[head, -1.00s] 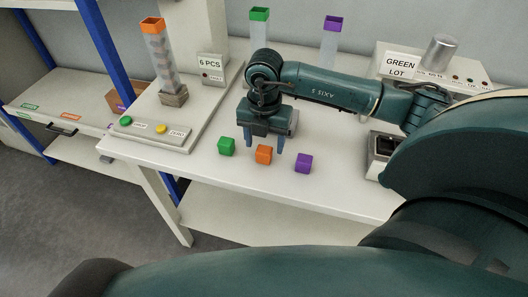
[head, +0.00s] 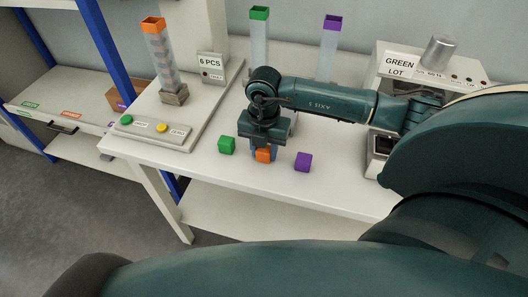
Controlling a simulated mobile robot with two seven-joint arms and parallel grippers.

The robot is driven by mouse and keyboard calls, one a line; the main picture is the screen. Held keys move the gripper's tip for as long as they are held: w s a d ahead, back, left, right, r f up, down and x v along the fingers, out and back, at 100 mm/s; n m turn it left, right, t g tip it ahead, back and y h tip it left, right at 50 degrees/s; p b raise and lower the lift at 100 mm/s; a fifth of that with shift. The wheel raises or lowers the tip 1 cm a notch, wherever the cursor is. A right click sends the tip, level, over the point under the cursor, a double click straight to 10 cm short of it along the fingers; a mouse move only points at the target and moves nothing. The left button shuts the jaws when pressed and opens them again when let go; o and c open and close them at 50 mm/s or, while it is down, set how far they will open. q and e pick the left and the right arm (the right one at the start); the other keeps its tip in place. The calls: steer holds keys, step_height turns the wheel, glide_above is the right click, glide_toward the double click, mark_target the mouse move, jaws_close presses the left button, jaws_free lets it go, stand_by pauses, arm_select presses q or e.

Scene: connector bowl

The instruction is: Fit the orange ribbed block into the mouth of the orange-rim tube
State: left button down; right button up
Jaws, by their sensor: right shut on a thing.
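The orange ribbed block (head: 263,156) is on the white table, between a green block and a purple block. My right gripper (head: 263,152) is down over it from above and shut on it; the fingers and the palm hide its upper part. The block still appears to be at table level. The orange-rim tube (head: 153,26) stands upright and tilted slightly in the picture at the back left, on a grey foot. It is clear with several pieces faintly visible inside. My left gripper is not in view.
The green block (head: 227,146) is close to the left of my gripper and the purple block (head: 304,162) close to the right. A green-rim tube (head: 259,36) and a purple-rim tube (head: 331,43) stand behind. A box labelled GREEN LOT (head: 401,66) is at the right.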

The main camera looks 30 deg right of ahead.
steer(key=shift+c, duration=0.8)
steer(key=shift+r, duration=0.1)
